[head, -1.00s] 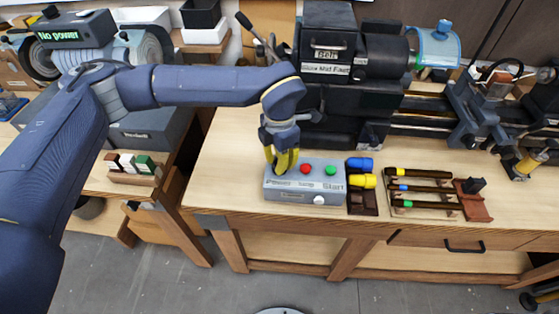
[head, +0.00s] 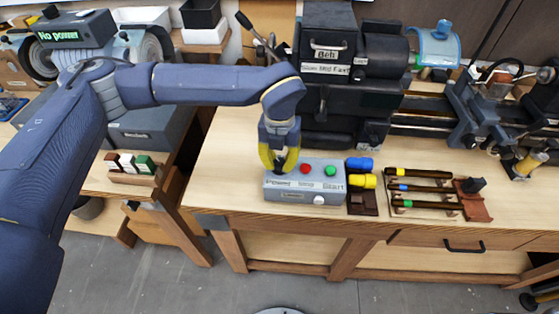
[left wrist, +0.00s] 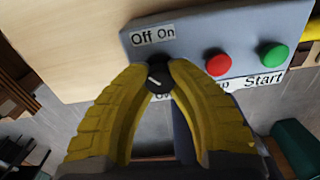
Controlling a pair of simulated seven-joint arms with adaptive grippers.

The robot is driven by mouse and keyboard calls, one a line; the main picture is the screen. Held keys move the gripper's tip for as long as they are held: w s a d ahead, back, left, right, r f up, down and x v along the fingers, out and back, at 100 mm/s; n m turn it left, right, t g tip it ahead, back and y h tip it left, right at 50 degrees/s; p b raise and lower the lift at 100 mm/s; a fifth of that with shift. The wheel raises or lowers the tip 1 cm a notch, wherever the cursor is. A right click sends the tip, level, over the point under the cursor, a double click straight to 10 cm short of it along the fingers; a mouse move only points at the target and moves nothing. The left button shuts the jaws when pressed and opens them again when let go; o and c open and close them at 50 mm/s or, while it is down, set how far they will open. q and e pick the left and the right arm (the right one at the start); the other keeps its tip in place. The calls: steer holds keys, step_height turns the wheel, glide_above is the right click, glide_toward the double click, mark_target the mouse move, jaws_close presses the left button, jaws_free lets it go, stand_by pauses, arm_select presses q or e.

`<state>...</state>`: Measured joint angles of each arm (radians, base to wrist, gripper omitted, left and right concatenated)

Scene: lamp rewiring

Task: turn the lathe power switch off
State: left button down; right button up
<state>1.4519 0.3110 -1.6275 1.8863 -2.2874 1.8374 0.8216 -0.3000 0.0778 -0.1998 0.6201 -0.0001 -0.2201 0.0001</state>
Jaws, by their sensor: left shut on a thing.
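The grey switch box (head: 290,195) sits at the front of the bench below the lathe (head: 350,85). It carries a red stop button (head: 305,169), a green start button (head: 330,171) and a black power knob. In the left wrist view the power knob (left wrist: 158,80) has a short white slanted mark, below an "Off On" label (left wrist: 153,35). My left gripper (head: 279,168) points down at the box's left end. My right gripper is not in view.
Several dark-handled tools (head: 420,188) lie on a rack further right. The bench top left of the box is clear. A grinder with a "No power" display (head: 72,32) stands at far left.

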mark_target(279, 162)
arm_select(q)
steer(key=shift+n, duration=0.6)
steer(key=c, duration=1.1)
jaws_free()
steer(key=shift+o, duration=0.2)
step_height(279, 162, up, 12)
steer(key=shift+a+f, duration=0.1)
